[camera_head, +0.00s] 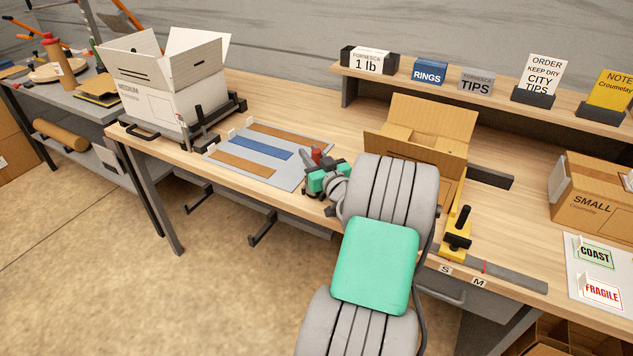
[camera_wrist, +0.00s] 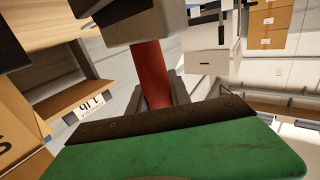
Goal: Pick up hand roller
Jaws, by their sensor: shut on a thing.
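The hand roller shows as a red handle (camera_head: 316,155) at my gripper (camera_head: 312,172), over the right end of the grey mat in the head view. In the wrist view the red handle (camera_wrist: 151,75) stands between dark grey parts, above a green body with a dark strip. My gripper is shut on the handle. The roller's head is not clear in either view. I cannot tell whether the roller touches the bench.
The grey mat (camera_head: 283,180) with brown and blue strips lies left of my gripper. An open white box (camera_head: 180,105) stands at the bench's left end. An open cardboard box (camera_head: 420,117) is behind my arm. A yellow clamp-like fixture (camera_head: 458,228) and a closed box (camera_head: 598,195) are to the right.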

